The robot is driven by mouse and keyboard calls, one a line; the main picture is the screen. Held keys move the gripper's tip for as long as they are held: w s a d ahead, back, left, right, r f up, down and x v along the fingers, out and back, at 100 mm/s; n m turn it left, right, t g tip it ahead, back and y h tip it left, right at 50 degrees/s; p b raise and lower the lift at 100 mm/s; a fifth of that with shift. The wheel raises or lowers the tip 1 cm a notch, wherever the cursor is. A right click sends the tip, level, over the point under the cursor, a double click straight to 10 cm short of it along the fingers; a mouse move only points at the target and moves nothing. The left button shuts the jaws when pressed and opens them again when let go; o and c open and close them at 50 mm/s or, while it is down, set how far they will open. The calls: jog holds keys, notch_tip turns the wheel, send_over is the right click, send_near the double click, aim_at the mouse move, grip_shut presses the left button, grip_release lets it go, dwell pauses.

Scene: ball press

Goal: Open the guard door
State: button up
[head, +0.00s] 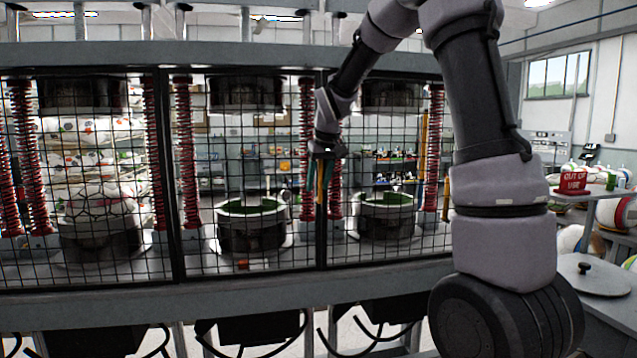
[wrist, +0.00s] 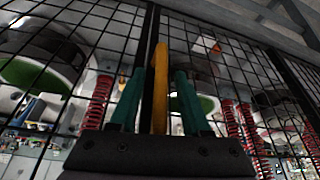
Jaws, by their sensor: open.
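The guard door (head: 250,160) is a black-framed wire mesh panel across the front of the press, and it looks shut. Its mesh fills much of the wrist view (wrist: 235,65). A yellow upright handle bar (wrist: 160,85) stands at the dark frame post between panels. My gripper (head: 319,182) is in front of that post in the head view. In the wrist view its two green fingers (wrist: 158,100) are apart, one on each side of the yellow bar. Whether either finger touches the bar I cannot tell.
Behind the mesh stand round press moulds (head: 253,232) and red springs (head: 187,150). A grey beam (head: 230,295) runs below the panels.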

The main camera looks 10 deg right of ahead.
grip_shut()
dwell(1.4)
